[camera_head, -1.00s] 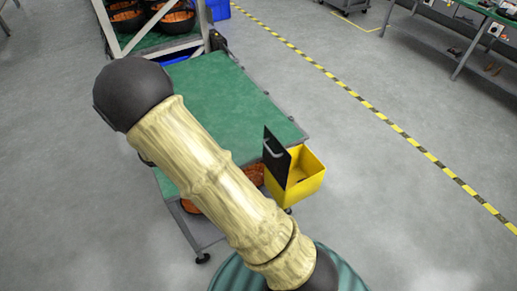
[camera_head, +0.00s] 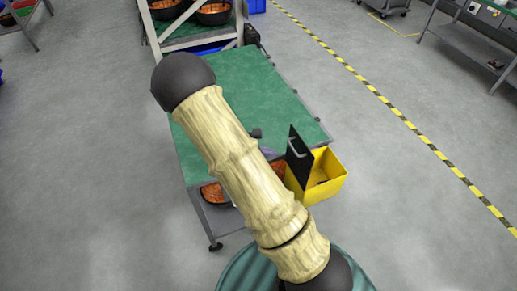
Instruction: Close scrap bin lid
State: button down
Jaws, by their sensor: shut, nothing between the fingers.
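The scrap bin (camera_head: 325,186) is a yellow open-topped box at the right front corner of the green-topped cart. Its black lid (camera_head: 299,160) stands up steeply on the bin's left side, with a pale handle on its face. The bin's opening is uncovered, and a small dark thing lies inside. My arm crosses the middle of the view, left of the bin, and covers part of the cart. A small dark and purple-grey shape shows beside the arm above the cart top; I cannot tell what it is. I cannot make out my gripper.
The green cart top (camera_head: 255,90) is mostly bare. Orange-filled black bowls (camera_head: 214,193) sit on its lower shelf. A rack (camera_head: 195,38) with more bowls stands behind it. Grey floor right of the bin is free up to a yellow-black line (camera_head: 410,125); a workbench stands beyond.

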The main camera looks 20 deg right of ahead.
jog(key=d+p, duration=0.1)
jog(key=d, duration=0.3)
jog(key=shift+d, duration=0.4)
